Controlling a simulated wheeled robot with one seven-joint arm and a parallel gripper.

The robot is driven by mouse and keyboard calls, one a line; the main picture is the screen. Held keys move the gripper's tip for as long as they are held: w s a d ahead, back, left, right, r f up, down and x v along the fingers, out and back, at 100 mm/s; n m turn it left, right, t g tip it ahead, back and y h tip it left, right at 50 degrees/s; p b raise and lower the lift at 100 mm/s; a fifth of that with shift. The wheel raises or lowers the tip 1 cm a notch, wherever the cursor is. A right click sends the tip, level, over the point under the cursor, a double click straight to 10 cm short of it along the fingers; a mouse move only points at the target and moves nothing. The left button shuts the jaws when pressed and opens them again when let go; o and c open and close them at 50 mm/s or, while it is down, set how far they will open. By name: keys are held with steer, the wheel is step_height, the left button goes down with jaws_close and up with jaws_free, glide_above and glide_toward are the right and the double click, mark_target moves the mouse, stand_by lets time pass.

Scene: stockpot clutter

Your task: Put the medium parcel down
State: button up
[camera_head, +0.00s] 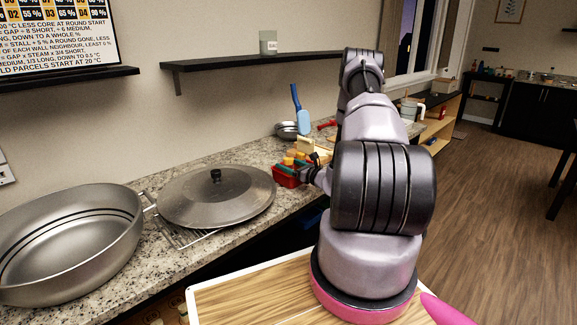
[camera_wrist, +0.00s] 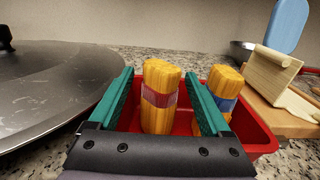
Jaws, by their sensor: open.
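A yellow bundle with a red band (camera_wrist: 160,98), a parcel, stands upright in a red tray (camera_wrist: 262,135) in the wrist view. A second yellow bundle with a blue band (camera_wrist: 226,84) stands to its right in the same tray. I cannot tell by label which is the medium one. My gripper (camera_wrist: 159,74) is open, its green-lined fingers on either side of the red-banded bundle, with the right finger between the two bundles. In the head view the red tray (camera_head: 286,181) is on the counter and my gripper (camera_head: 309,171) reaches it from the right, mostly hidden by my arm.
A large lid (camera_head: 216,196) lies left of the tray on a wire rack (camera_head: 182,236); it also shows in the wrist view (camera_wrist: 55,88). An open steel pot (camera_head: 75,240) stands further left. A wooden board (camera_wrist: 285,118) with a cream block (camera_wrist: 272,75) is right of the tray.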

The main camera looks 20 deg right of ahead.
steer(key=v, duration=1.2)
steer(key=shift+r, duration=0.15)
steer(key=a+r+n+g+y, duration=0.5)
steer(key=a+r+n+y, duration=0.25)
steer(key=a+r, duration=0.5)
steer(key=s+a+r+n+g, duration=0.3)
steer(key=a+r+n+g, duration=0.1)
steer(key=r+n, duration=0.15)
steer(key=s+a+r+n+g, duration=0.4)
steer(key=a+r, duration=0.1)
steer(key=r, duration=0.2)
steer(key=s+r+n+t+h, duration=0.3)
steer(key=s+r+n+h, duration=0.7)
steer(key=s+r, duration=0.5)
steer(key=s+a+h, duration=0.1)
steer(key=s, duration=0.2)
steer(key=shift+s+r+n+h, duration=0.25)
steer(key=shift+n+h, duration=0.1)
steer(key=shift+n, duration=0.05)
